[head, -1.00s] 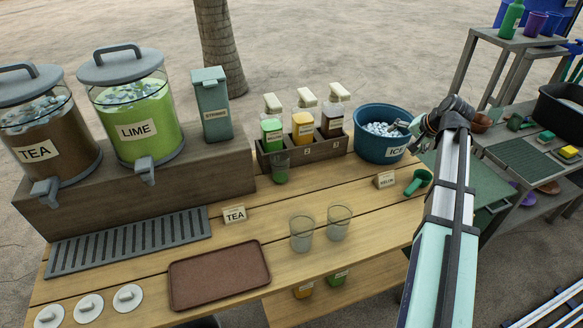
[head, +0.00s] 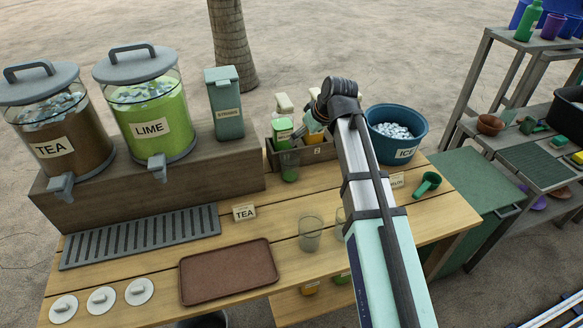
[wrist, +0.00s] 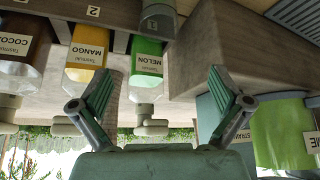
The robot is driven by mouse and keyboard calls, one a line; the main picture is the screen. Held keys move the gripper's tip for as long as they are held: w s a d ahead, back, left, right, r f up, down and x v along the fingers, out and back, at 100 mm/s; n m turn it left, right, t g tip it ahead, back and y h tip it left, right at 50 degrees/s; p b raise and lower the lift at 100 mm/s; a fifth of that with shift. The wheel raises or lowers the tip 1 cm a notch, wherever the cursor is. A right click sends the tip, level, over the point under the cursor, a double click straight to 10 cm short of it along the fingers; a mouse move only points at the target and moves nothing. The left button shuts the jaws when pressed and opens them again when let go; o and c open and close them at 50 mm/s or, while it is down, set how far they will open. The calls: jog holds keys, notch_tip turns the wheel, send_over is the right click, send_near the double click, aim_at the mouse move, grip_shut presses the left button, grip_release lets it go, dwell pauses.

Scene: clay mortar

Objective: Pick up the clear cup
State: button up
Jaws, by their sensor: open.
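Two clear cups stand upright on the wooden table. The left clear cup (head: 311,234) shows fully; the other clear cup (head: 340,222) is mostly hidden behind my arm. A further see-through cup (head: 289,166) stands before the syrup rack, in front of the green bottle. My gripper (head: 316,112) is over the rack at the bottles, behind the two cups and apart from them; my arm partly hides it. In the wrist view, upside down, my gripper (wrist: 164,92) has its fingers wide apart. The melon bottle (wrist: 147,62) appears between them, with nothing held.
The syrup rack (head: 318,153) with bottles is beneath my gripper. An ice tub (head: 420,137) and green scoop (head: 428,183) are to the right. A brown tray (head: 229,271), tea sign (head: 244,212) and drink dispensers (head: 150,120) are to the left.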

jog(key=p, duration=0.2)
send_near(290, 157)
jog(key=s+a, duration=0.1)
jog(key=a, duration=0.1)
jog(key=shift+s+d+f+p+x, duration=0.1)
jog(key=shift+d+p+x, duration=0.1)
jog(key=shift+x, duration=0.85)
jog(key=shift+s+d+f+p+x, duration=0.1)
jog(key=shift+p+x, duration=0.15)
jog(key=shift+x, duration=0.85)
jog(key=shift+s+d+f+p+x, duration=0.1)
jog(key=shift+p+x, duration=0.1)
jog(key=shift+x, duration=0.85)
jog(key=c, duration=1.5)
jog(key=shift+s+r, duration=0.1)
